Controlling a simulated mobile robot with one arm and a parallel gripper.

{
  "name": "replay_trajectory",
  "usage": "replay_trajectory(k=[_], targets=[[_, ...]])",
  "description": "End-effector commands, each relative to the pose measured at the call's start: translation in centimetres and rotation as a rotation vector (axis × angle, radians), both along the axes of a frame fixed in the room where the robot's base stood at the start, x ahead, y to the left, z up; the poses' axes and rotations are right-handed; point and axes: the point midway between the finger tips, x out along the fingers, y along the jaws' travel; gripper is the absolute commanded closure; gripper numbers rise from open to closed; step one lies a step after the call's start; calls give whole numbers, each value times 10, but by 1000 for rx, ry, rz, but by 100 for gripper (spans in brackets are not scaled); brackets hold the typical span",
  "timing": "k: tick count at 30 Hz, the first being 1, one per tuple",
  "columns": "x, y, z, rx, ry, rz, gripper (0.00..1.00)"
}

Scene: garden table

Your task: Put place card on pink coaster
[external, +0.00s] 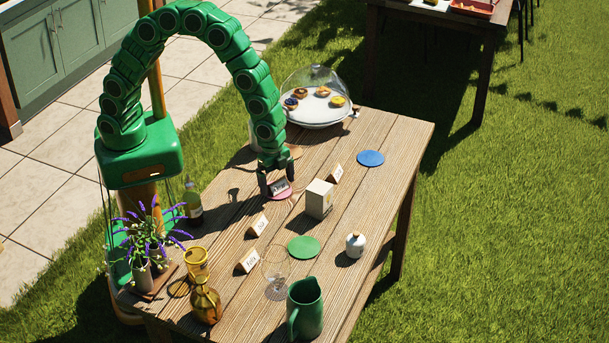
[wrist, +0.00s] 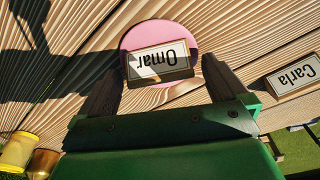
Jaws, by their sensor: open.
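A place card (wrist: 160,62) reading "Omar" stands at the pink coaster (wrist: 158,33), covering the coaster's near part in the wrist view; it appears to rest on it. In the external view the card (external: 280,187) shows dark over the pink coaster (external: 282,196). My gripper (wrist: 164,66) is open, with one dark finger on each side of the card and a visible gap at both. In the external view my gripper (external: 277,184) is low over the table at the coaster. The card's far side and underside are hidden.
A white box (external: 320,199) stands just right of the coaster. A blue coaster (external: 370,158) and green coaster (external: 303,247) lie bare. A domed cake stand (external: 318,103) is behind; glassware and a green jug (external: 305,308) are in front.

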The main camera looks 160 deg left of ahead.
Motion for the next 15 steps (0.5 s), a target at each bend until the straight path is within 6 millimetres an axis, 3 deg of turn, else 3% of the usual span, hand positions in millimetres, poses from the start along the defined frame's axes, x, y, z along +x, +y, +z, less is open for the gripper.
replay_trajectory(k=[8,15], targets=[[-2,0,25,2,-3,0,0],[-6,-2,61,3,-4,0,0]])
